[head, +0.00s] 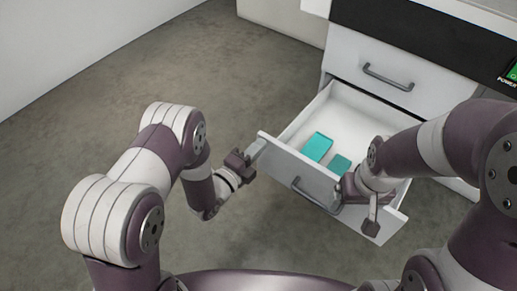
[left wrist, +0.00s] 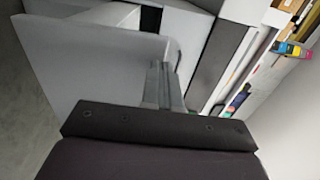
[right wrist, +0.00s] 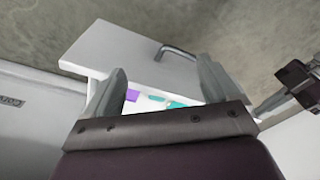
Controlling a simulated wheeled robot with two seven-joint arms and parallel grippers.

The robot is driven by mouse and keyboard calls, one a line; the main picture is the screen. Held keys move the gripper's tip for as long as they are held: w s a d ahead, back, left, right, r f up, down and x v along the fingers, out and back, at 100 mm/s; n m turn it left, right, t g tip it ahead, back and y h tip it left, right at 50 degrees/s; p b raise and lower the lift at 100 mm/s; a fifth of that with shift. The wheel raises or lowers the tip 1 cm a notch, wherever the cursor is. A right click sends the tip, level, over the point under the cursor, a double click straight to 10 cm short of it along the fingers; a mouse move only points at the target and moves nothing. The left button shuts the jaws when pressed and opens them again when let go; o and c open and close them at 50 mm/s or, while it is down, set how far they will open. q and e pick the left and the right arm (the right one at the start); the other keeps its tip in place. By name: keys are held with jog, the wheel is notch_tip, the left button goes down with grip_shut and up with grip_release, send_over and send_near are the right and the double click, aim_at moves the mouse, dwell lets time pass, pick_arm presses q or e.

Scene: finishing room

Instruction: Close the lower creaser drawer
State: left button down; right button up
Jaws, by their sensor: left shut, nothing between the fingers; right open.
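The lower creaser drawer stands pulled out below a closed upper drawer; its white front panel (head: 300,175) has a grey bar handle (head: 310,194). Teal pieces (head: 318,147) lie inside it. My left gripper (head: 257,148) is shut and empty at the left end of the drawer front; the panel (left wrist: 95,60) shows close beside its fingers in the left wrist view. My right gripper (head: 357,208) is open at the right part of the drawer front, partly covering it. In the right wrist view the panel (right wrist: 115,45) and handle (right wrist: 176,50) show beyond the open fingers.
The closed upper drawer (head: 375,65) has its own handle, below a black band with a green power switch (head: 513,72). Concrete floor (head: 150,75) is clear to the left. Purple pieces (right wrist: 133,97) also show in the drawer in the right wrist view.

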pick_arm(q)
jog(key=shift+w+d, duration=0.2)
jog(key=shift+w, duration=0.05)
pick_arm(e)
jog(key=shift+f, duration=0.1)
